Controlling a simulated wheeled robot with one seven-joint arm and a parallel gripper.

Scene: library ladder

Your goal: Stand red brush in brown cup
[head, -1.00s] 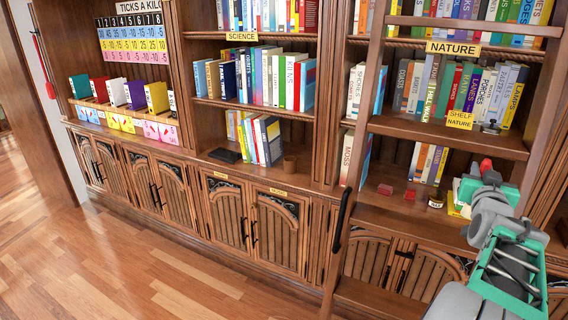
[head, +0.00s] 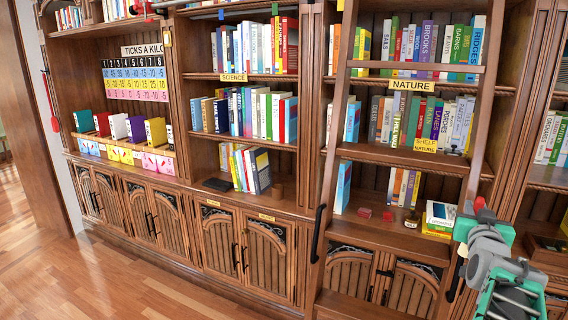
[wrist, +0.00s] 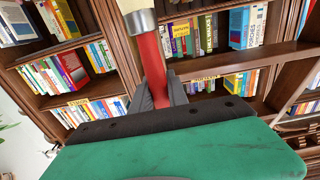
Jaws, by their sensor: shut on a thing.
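The red brush (wrist: 155,68) is in my gripper (wrist: 160,94). In the wrist view its red handle rises from between the grey fingers, with a metal band and pale bristles at the top edge. The handle's lower part is hidden by the gripper. In the head view my gripper (head: 478,212) is at the right, with a bit of red showing at its tip. The inside of the cup is too small to make out.
A ladder (head: 334,130) rises between cup and gripper. Open floor lies front left.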

